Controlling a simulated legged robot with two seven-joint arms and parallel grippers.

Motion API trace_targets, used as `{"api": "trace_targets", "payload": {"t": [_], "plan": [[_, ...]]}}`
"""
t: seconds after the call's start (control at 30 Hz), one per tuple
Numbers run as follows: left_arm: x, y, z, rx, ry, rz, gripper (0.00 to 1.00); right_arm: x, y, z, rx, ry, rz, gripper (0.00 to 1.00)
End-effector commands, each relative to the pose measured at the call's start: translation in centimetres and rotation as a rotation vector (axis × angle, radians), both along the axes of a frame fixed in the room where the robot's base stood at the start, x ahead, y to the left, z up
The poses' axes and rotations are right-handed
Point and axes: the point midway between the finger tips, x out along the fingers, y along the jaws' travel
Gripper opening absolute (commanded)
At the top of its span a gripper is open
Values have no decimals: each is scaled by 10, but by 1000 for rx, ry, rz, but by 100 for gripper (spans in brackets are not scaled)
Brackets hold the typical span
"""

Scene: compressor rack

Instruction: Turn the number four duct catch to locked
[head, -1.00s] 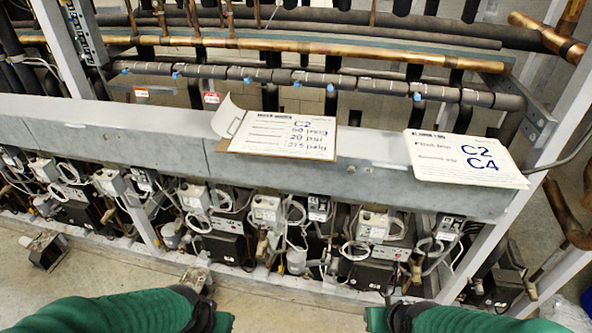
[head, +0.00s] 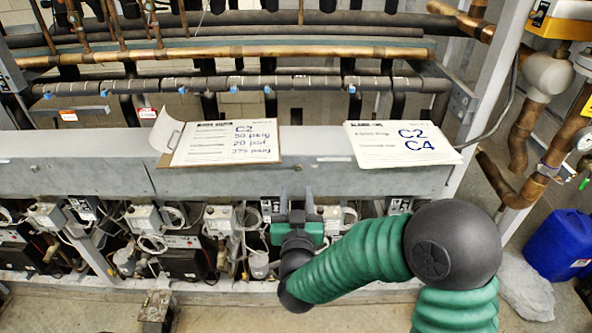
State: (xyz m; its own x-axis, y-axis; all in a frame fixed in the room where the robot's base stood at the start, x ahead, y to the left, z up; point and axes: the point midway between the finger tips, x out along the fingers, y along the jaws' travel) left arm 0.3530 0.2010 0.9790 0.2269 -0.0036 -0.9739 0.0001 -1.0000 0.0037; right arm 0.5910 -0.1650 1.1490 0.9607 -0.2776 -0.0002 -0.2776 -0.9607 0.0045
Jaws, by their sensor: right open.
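The long grey duct (head: 80,178) runs across the picture with a row of control boxes and wiring under it. I cannot make out a number four catch on it; part of the duct's lower edge is behind my right gripper. My right gripper (head: 297,203) is raised in front of the duct's lower edge, near the middle of the view. Its two dark fingers point up and stand apart, with nothing seen between them. I cannot tell whether it touches the duct. My left gripper is not in view.
A clipboard (head: 225,143) marked C2 and a white card stack (head: 402,144) marked C2 C4 lie on the duct's top. Copper pipes (head: 230,52) run behind. A blue container (head: 560,245) stands at the right, and a small metal box (head: 158,310) is on the floor.

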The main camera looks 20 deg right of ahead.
Motion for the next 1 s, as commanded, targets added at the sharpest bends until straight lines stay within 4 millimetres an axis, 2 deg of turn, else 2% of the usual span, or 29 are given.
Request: {"api": "trace_targets", "payload": {"t": [0.1,0.3,0.43,0.7,1.0], "plan": [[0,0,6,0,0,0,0,30,-11,1,2,1,-4,41],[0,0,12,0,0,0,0,67,-20,1,2,0,-1,41],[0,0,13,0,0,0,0,78,-22,0,1,1,1,41],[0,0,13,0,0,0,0,79,-23,0,0,0,2,40],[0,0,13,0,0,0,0,79,-22,0,0,1,2,1]]}}
